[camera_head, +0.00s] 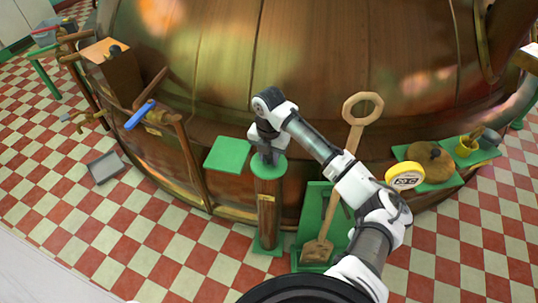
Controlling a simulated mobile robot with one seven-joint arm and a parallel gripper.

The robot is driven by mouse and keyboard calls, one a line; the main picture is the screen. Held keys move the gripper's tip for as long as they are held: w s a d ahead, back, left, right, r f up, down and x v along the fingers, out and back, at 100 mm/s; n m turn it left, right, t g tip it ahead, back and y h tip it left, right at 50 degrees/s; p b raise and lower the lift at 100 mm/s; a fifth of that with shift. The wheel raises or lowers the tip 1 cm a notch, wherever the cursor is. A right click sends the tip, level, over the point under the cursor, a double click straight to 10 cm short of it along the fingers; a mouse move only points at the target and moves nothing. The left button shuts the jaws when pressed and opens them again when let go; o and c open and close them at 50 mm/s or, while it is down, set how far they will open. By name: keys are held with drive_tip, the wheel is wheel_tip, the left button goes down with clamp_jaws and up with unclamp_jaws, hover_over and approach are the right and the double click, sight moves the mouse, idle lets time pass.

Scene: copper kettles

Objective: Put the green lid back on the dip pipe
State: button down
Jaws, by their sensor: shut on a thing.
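The dip pipe looks like an upright brown post (268,210) with a small label, standing on a green foot in front of the big copper kettle. The round green lid (258,171) is at the top of this post. My gripper (268,157) points down over the lid and is shut on it, apparently at its middle, where the gripper hides the grip. The lid looks level and lined up with the post. I cannot tell whether it touches the post or hangs just above it.
A square green plate (228,153) sits just left of the post. A wooden paddle (335,190) leans on a green stand to the right, close to my arm. A blue-handled valve (140,115) is at left. A grey dustpan (105,167) lies on the checkered floor.

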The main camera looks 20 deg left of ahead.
drive_tip(key=shift+f, duration=0.4)
drive_tip(key=c, duration=1)
unclamp_jaws()
